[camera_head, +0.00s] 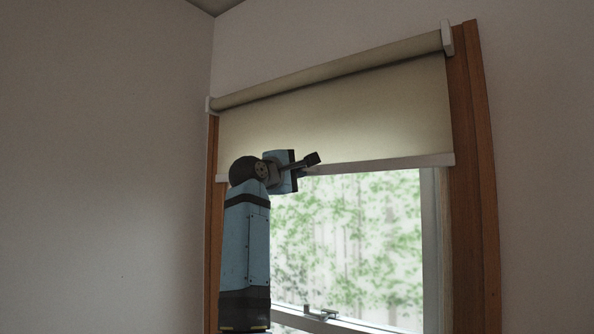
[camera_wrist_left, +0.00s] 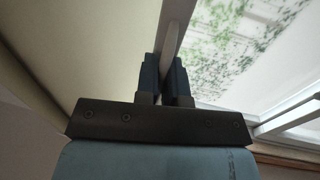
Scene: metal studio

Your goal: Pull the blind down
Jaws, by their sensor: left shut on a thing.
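The cream roller blind (camera_head: 350,112) hangs from its roll at the top of the window and covers the upper part of the glass. Its pale bottom bar (camera_head: 400,162) runs across the window. My left gripper (camera_head: 312,160) is at the bar, left of its middle. In the left wrist view the gripper's dark fingers (camera_wrist_left: 166,78) are shut on the bar (camera_wrist_left: 176,30), with one finger on each side. The blind fabric (camera_wrist_left: 85,50) shows to the left there. My right gripper is in neither view.
A brown wooden frame (camera_head: 474,190) surrounds the window. Below the bar the glass (camera_head: 350,240) shows green leaves, with a latch (camera_head: 322,314) on the lower sash. A plain wall (camera_head: 100,170) stands at the left.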

